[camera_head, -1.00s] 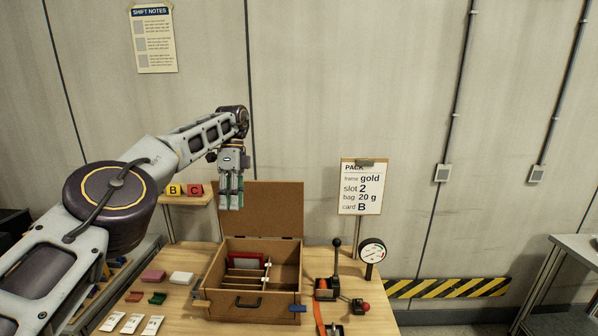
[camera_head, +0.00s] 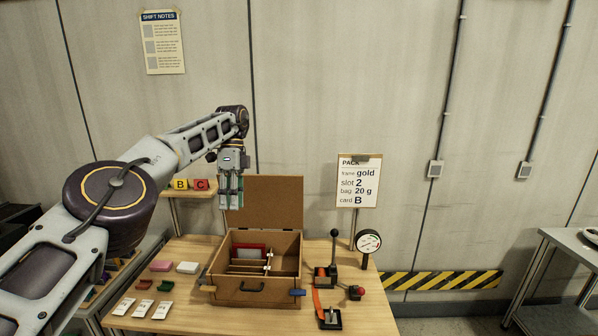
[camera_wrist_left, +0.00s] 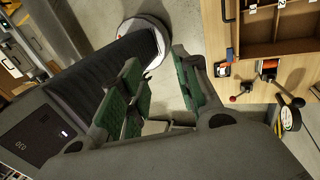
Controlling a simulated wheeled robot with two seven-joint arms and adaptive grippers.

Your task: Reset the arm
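My left gripper (camera_head: 230,190) hangs fingers-down in the head view, in front of the raised lid of a brown case, on the wall side of the table. In the left wrist view its green-padded fingers (camera_wrist_left: 165,95) stand apart, with only floor visible between them. The open case (camera_head: 225,290) sits on the wooden table (camera_head: 190,318); its divided inside holds a red flat piece (camera_head: 250,250). My left arm reaches in from the left of the head view. My right gripper is in neither view.
A lever unit (camera_head: 333,262), a dial gauge (camera_head: 368,243) and a red-knobbed control (camera_head: 357,292) stand right of the case. White packets (camera_head: 143,309) and coloured blocks lie left of it. A PACK sign (camera_head: 358,182) stands behind. A metal table (camera_head: 565,238) is far right.

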